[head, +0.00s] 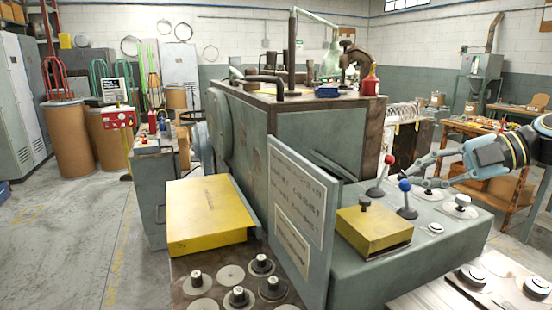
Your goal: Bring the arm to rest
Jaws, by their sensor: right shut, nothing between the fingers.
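My right arm comes in from the right edge, and its gripper (426,174) is over the grey control panel (370,252). The gripper points left and is shut with nothing held. Its fingertips are close to the red-knobbed lever (388,160) and the blue-knobbed lever (405,186); I cannot tell whether they touch. Both levers stand up from the panel. My left gripper is not in view.
A yellow box (374,230) with a black knob sits on the panel. A yellow cover (207,210) and an upright labelled plate (298,205) stand to the left. Round dials (537,287) lie at the front right. Open floor (70,240) is at the left.

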